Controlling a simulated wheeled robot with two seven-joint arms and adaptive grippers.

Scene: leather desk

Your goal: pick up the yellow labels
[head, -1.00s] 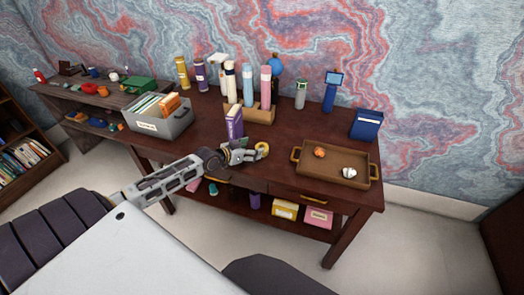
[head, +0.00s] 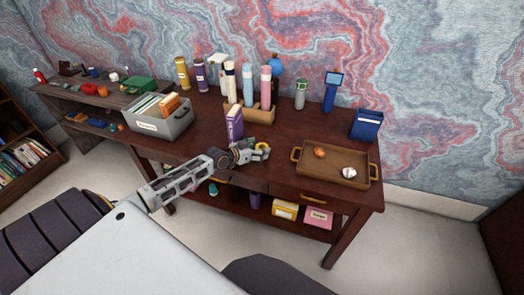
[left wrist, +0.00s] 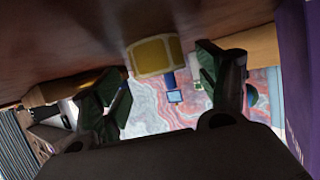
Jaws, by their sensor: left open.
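The yellow labels (head: 263,146), a small roll, are on the dark wooden desk (head: 290,135) near its front edge, left of the brown tray. In the left wrist view the yellow labels (left wrist: 152,55) show as a yellow piece with a pale border, between the two finger lines. My left gripper (head: 254,154) is open beside the labels and partly covers them in the head view. In the left wrist view its fingers (left wrist: 160,75) stand apart, with no clear contact with the labels. My right gripper is not in view.
A purple box (head: 235,123) stands close behind my left gripper; its side fills the right of the wrist view. A wooden holder with bottles (head: 262,114) is behind. A brown tray (head: 310,174) holds small objects to the right. A grey file bin (head: 180,126) stands left.

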